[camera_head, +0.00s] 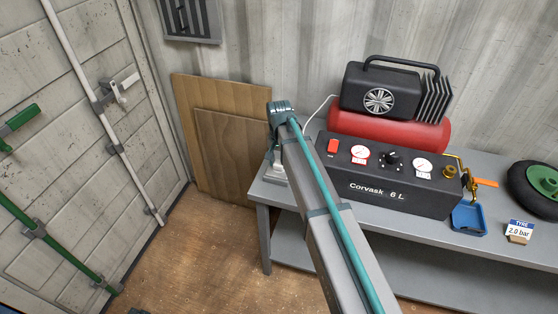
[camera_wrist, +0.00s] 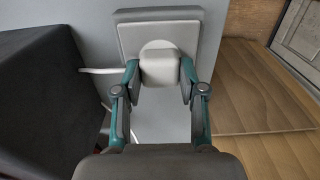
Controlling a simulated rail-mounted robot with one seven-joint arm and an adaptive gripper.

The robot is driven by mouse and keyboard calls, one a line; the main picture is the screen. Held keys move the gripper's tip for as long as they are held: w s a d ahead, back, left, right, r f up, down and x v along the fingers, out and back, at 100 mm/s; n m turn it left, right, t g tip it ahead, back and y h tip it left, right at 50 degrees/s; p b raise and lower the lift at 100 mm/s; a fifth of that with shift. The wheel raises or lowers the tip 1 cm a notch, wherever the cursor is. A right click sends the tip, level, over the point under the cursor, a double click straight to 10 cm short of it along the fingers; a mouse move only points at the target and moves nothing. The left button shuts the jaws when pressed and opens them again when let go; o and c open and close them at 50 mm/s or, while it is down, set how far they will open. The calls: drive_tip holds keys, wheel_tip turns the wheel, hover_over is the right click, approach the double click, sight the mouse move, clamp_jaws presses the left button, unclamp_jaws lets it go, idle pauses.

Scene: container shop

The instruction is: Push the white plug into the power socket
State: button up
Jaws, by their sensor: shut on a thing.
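In the wrist view my gripper (camera_wrist: 160,72) is shut on the white plug (camera_wrist: 160,68), with one teal-and-grey finger on each side of it. The plug is in front of the round pale face of the power socket (camera_wrist: 158,22), a grey box with rounded corners. The plug overlaps the lower part of that round face. I cannot tell whether its pins touch or enter the socket. A white cord (camera_wrist: 97,70) shows to the left of the fingers. In the head view my arm hides most of the plug and socket area.
A black Corvask compressor panel (camera_head: 385,178) with a red tank (camera_head: 388,132) stands on the grey bench (camera_head: 480,236), right of my arm. A white cable (camera_head: 318,108) runs behind my arm. Wooden boards (camera_head: 225,140) lean on the wall to the left. The floor there is clear.

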drive_tip(key=shift+f, duration=0.1)
drive_tip(key=o, duration=1.1)
drive_tip(key=shift+o, duration=0.2)
wheel_tip(320, 180, up, 12)
